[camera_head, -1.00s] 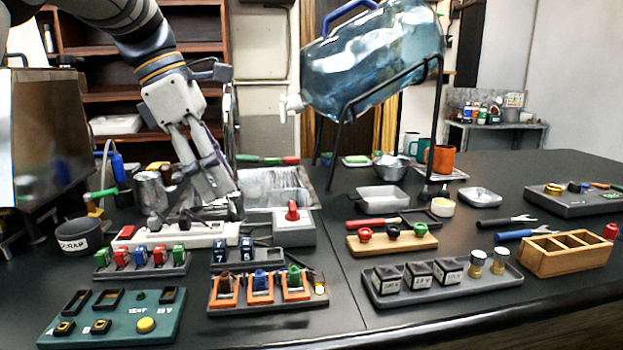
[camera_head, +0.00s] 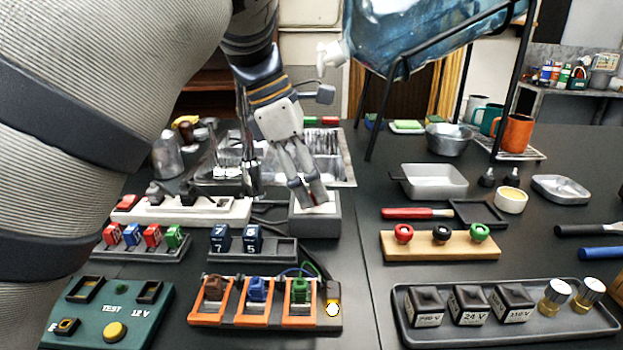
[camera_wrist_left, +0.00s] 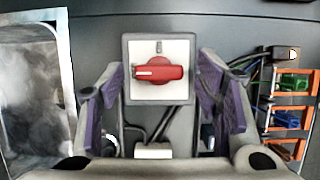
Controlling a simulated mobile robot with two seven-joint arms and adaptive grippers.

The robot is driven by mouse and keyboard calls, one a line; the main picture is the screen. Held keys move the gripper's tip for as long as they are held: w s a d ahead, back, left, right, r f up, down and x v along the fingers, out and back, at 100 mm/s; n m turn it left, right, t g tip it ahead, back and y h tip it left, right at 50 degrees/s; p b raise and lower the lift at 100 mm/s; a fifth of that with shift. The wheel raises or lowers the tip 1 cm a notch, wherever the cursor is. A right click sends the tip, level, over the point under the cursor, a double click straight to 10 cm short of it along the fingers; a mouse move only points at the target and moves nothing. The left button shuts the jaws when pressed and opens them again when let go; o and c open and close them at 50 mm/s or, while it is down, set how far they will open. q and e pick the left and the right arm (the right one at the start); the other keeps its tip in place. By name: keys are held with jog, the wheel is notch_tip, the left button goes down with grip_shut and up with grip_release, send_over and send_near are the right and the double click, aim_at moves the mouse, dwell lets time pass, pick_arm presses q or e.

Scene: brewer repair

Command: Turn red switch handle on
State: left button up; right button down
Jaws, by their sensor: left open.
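The red switch handle (camera_wrist_left: 160,72) sits on a white plate on the grey switch box (camera_wrist_left: 157,45). In the left wrist view it lies crosswise, with a white mark along its left part. A short dark mark is on the plate above it. In the head view the switch box (camera_head: 315,225) stands behind the orange-framed tray, and my gripper covers most of the handle. My left gripper (camera_head: 312,197) is over the box, pointing down. Its fingers are open and apart, one on each side of the box in the left wrist view, with nothing between them gripped.
A white power strip (camera_head: 195,210) with plugs lies left of the box, and a metal sink tray (camera_head: 340,172) is behind. In front is a tray with orange frames (camera_head: 265,318). To the right is a wooden board (camera_head: 437,247) with knobs.

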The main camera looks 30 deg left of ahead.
pick_arm(q)
jog(key=shift+w+d+f, duration=0.1)
jog(key=shift+f, duration=0.1)
jog(key=c, duration=1.2)
jog(key=shift+o, duration=0.2)
